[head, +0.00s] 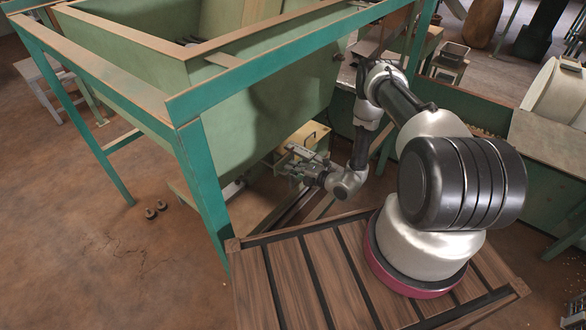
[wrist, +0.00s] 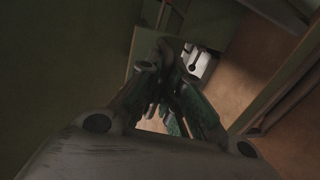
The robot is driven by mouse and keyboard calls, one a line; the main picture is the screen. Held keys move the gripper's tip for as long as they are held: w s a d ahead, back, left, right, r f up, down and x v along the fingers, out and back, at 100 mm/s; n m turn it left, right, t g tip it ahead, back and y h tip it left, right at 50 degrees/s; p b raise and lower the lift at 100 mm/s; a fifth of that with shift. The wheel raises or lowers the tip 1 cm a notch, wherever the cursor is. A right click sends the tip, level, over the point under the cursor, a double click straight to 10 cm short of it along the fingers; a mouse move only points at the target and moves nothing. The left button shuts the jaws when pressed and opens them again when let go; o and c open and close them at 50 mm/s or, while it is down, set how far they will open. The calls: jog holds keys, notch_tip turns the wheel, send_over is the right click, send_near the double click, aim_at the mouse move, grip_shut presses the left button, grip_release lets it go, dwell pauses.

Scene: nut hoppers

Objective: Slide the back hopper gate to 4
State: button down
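The large green hopper (head: 255,95) stands in a teal frame, and my gripper (head: 292,162) is low beside its underside. In the wrist view my gripper's dark fingers (wrist: 170,88) converge close together. A curved dull metal piece (wrist: 163,47) shows at their tips; I cannot tell whether they hold it or only stand near it. A pale plate with a dark slot (wrist: 196,64) lies just beyond the right finger. The gate itself is not clear in either view, and no number marks can be read.
Teal frame legs (head: 208,195) stand close to the left of my gripper. A yellowish box (head: 305,136) is just behind it. A slatted wooden platform (head: 300,280) is under my arm. Two small dark pieces (head: 155,208) lie on the open brown floor at left.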

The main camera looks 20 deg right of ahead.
jog(key=f+v, duration=0.1)
jog(key=v, duration=0.6)
jog(key=shift+s+d+f, duration=0.3)
jog(key=shift+s+d, duration=0.05)
jog(key=shift+s, duration=0.05)
jog(key=c, duration=1.6)
grip_release()
jog(key=shift+d, duration=0.15)
jog(key=shift+o, duration=0.2)
jog(key=shift+s, duration=0.1)
jog(key=v, duration=1.2)
jog(key=shift+r, duration=0.1)
